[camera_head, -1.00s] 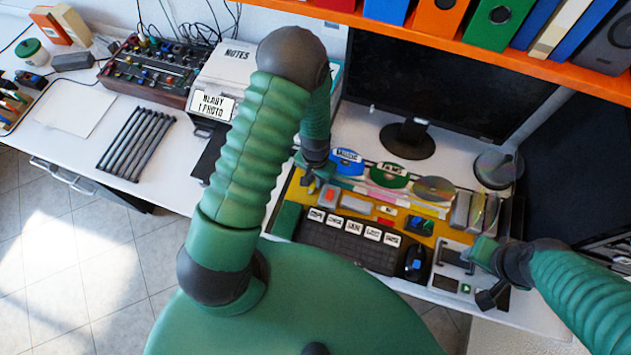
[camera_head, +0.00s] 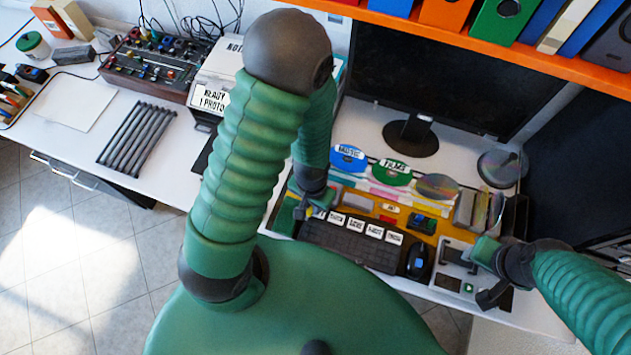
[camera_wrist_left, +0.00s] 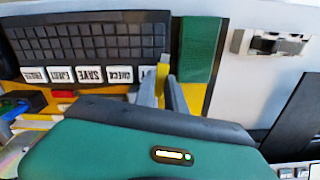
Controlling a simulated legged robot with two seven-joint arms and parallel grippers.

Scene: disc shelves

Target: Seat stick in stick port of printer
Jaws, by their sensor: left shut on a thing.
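My left gripper (camera_head: 312,207) is low over the left end of the yellow mat, beside the keyboard. In the left wrist view its fingers (camera_wrist_left: 164,92) are shut on a small yellow piece (camera_wrist_left: 162,74), apparently the stick, mostly hidden between them. The printer (camera_head: 212,98), a pale box with a "READY 1 PHOTO" display, stands to the left, partly behind my left arm. I cannot make out its stick port. My right gripper (camera_head: 480,256) is at the right, by a pale device; its jaw opening is unclear.
The black keyboard (camera_head: 345,243) and a green block (camera_head: 285,217) lie close to my left gripper. An orange shelf (camera_head: 480,45) hangs above.

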